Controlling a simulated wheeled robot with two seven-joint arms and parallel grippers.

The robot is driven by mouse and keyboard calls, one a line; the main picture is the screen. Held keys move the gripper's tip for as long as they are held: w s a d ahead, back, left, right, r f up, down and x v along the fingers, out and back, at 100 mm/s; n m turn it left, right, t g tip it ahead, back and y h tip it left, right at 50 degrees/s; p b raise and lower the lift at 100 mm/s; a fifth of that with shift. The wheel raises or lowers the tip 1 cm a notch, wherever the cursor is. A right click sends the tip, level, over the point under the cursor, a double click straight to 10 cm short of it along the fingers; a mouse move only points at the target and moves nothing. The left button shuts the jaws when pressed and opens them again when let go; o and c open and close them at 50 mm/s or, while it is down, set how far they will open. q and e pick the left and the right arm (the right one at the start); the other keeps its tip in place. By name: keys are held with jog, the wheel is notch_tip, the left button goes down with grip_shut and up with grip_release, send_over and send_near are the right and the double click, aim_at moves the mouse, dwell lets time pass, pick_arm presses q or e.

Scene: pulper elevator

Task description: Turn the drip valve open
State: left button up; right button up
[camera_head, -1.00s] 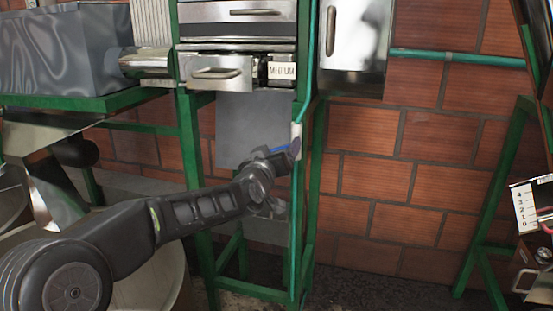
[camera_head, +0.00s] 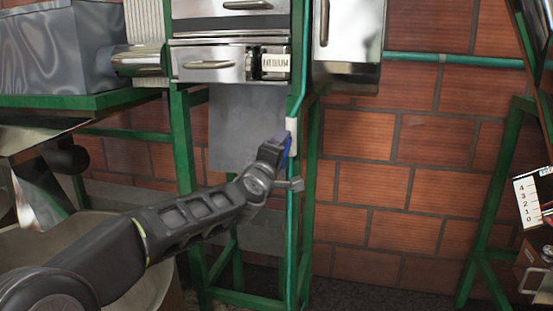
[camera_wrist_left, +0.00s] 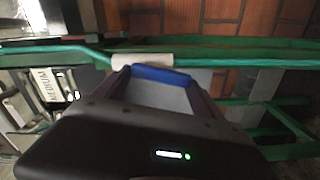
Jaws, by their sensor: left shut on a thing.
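The drip valve has a white body (camera_head: 291,125) on a thin green vertical pipe and a blue handle (camera_head: 287,152). The handle hangs close along the pipe, partly hidden by my gripper. My left gripper (camera_head: 279,143) reaches in from the left and is shut on the handle. In the left wrist view, the blue handle (camera_wrist_left: 160,74) lies between the two fingertips of my left gripper (camera_wrist_left: 158,84). There it runs roughly along the pipe, beside the white body (camera_wrist_left: 142,60). My right gripper is not in view.
A green frame (camera_head: 183,160) stands around the pipe. Above it is a metal machine with a drawer (camera_head: 208,66) and a "MEDIUM" label (camera_head: 275,62). A metal cabinet (camera_head: 348,35) hangs to the right. The brick wall (camera_head: 390,180) is bare right of the pipe.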

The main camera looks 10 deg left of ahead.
pick_arm(q)
jog(key=shift+d+f+n+b, duration=0.2)
jog(key=shift+n+b, duration=0.1)
jog(key=shift+n, duration=0.4)
jog(key=shift+d+f+n+b, duration=0.15)
jog(key=shift+n+b, duration=0.1)
jog(key=shift+n, duration=0.45)
jog(key=shift+r, duration=0.1)
jog(key=o, duration=2.1)
jog(key=shift+c, duration=0.2)
jog(key=shift+s, duration=0.15)
jog(key=s, duration=0.7)
jog(key=shift+s+a, duration=0.25)
jog(key=shift+s, duration=0.05)
